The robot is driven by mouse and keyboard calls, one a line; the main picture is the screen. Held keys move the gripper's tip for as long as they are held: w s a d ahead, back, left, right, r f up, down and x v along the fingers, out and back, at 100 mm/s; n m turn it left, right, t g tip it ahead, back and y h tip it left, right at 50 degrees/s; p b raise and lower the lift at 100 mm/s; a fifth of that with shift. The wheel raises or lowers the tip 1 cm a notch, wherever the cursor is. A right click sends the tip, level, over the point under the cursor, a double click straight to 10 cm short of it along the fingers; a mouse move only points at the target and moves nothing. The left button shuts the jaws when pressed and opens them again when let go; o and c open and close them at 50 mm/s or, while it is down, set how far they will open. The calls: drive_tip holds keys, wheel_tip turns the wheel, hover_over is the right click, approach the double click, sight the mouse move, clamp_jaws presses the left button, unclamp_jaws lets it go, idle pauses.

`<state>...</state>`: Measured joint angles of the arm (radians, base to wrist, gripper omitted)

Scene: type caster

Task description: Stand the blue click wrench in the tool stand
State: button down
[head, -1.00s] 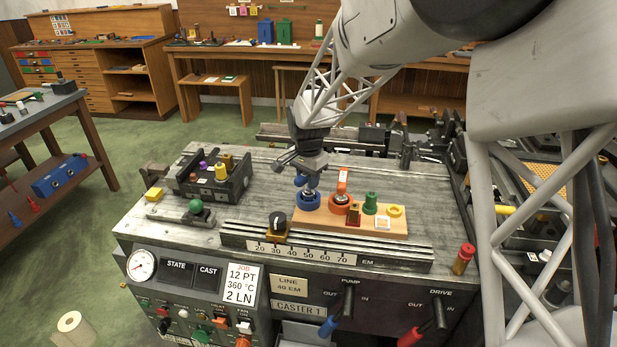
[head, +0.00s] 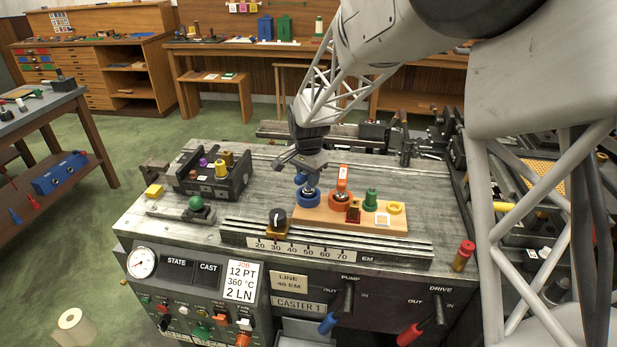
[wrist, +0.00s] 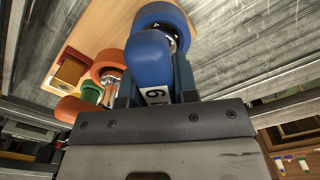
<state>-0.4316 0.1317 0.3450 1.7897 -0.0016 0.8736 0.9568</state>
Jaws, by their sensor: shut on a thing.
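The blue click wrench (wrist: 150,60) has a rounded blue handle and a white label with a digit. In the wrist view it is between the two fingers of my gripper (wrist: 155,88), which is shut on it. In the head view my gripper (head: 306,170) is above the left end of the wooden tool stand (head: 330,220), with the blue handle (head: 300,179) just below it. The blue ring (head: 307,198) of the stand is directly under the wrench, with shiny metal at its opening. I cannot tell how deep the wrench sits.
An orange wrench (head: 342,178) stands in the orange ring close to the right. A dark knob (head: 277,217) is in front. A black tray (head: 210,180) stands to the left.

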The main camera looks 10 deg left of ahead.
drive_tip(key=c, duration=0.8)
unclamp_jaws()
drive_tip(key=shift+r, duration=3.85)
drive_tip(key=shift+d, duration=0.1)
